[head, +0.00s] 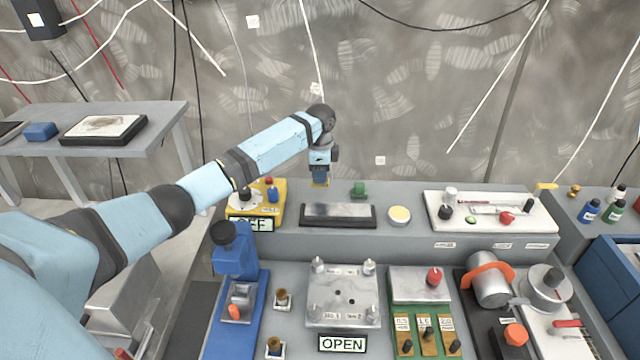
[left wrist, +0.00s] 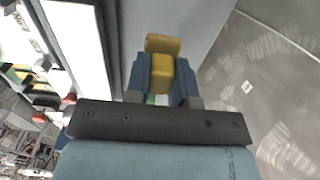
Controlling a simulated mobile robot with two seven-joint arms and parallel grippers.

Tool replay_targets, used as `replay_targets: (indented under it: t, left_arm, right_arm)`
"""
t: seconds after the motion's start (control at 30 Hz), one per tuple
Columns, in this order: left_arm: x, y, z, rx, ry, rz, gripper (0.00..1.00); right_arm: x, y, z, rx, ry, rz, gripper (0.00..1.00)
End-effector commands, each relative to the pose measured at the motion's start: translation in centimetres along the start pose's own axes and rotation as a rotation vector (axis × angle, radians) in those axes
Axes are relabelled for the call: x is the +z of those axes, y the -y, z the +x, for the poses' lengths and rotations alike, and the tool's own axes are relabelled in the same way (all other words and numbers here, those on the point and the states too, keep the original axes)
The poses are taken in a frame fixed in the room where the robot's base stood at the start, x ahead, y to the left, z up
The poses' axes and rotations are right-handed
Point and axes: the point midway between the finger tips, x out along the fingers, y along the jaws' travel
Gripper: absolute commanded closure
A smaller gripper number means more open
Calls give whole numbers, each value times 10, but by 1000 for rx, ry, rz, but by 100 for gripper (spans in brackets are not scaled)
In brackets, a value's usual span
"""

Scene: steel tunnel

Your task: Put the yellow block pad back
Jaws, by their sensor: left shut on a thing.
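My left gripper (head: 320,178) hangs pointing down above the back of the raised grey shelf. It is shut on the yellow block pad (left wrist: 163,72), which sits between the blue fingers in the left wrist view. Only a small yellow edge of the pad (head: 320,184) shows below the fingers in the head view. The pad appears held above the shelf, behind a dark flat tray with a grey plate (head: 338,214). In the left wrist view my left gripper (left wrist: 164,85) hides part of the pad. My right gripper is not in view.
Below are a blue press (head: 236,290) and a steel plate fixture (head: 343,290). A wall rises behind.

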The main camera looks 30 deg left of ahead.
Motion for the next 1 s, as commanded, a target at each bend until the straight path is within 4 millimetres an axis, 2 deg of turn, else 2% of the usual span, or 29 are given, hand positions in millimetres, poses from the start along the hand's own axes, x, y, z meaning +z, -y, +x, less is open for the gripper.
replay_targets:
  t: [0.27,0.63,0.67,0.7,0.77,1.0]
  left_arm:
    - [0,-1,37,1,1,1,96]
    - [0,0,41,1,1,0,96]
    - [0,0,41,1,1,0,73]
    - [0,0,41,1,1,0,64]
    - [0,0,41,1,1,0,52]
    - [0,0,41,0,1,0,52]
  right_arm:
    - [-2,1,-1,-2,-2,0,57]
    - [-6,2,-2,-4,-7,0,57]
    - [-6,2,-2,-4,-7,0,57]
    - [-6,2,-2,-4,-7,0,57]
    - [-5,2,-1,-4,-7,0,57]
    - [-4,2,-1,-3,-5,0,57]
